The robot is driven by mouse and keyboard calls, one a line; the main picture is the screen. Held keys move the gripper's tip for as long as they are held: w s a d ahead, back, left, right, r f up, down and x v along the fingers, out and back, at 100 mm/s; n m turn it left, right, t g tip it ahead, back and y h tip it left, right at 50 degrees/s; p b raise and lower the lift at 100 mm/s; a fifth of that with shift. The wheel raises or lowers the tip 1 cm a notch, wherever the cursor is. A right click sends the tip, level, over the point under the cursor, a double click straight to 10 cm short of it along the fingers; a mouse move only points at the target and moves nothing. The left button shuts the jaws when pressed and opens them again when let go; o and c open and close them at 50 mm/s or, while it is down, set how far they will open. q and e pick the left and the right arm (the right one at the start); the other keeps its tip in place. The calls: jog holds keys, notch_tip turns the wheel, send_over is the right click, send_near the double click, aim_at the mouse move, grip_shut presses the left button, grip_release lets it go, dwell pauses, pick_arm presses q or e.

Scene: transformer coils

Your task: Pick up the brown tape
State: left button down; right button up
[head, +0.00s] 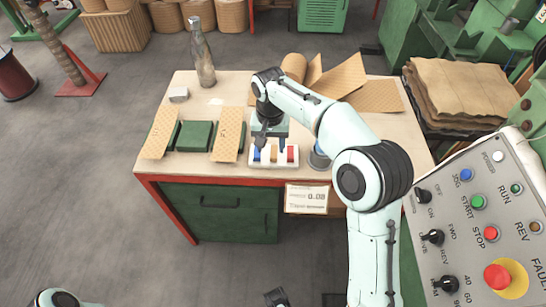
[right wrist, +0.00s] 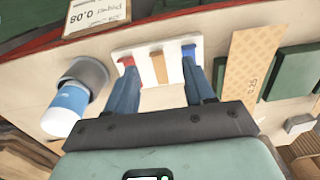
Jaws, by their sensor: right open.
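The brown tape (right wrist: 158,67) stands in the middle of a white holder (right wrist: 147,52), between a red tape (right wrist: 127,62) on the left and a blue tape (right wrist: 188,50) on the right in the right wrist view. In the head view the holder (head: 262,163) is at the table's front edge, with the brown tape (head: 273,154) small and partly hidden. My right gripper (head: 270,147) is open just above the holder. In the right wrist view its fingers (right wrist: 160,75) are spread on either side of the brown tape, apart from it.
A cup (right wrist: 68,105) stands close beside the holder. Perforated boards (head: 228,135) and green blocks (head: 194,136) lie left of it. A bottle (head: 202,55) stands at the back left, and brown sheets (head: 340,78) lie behind my right arm. A control panel (head: 480,215) is at the right.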

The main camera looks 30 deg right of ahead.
aim_at(273, 156)
jog(key=shift+d+f+b, duration=0.2)
jog(key=shift+f+b, duration=0.1)
jog(key=shift+f, duration=1.3)
jog(key=shift+d+f+b, duration=0.2)
jog(key=shift+f+b, duration=0.1)
jog(key=shift+f, duration=1.25)
grip_shut()
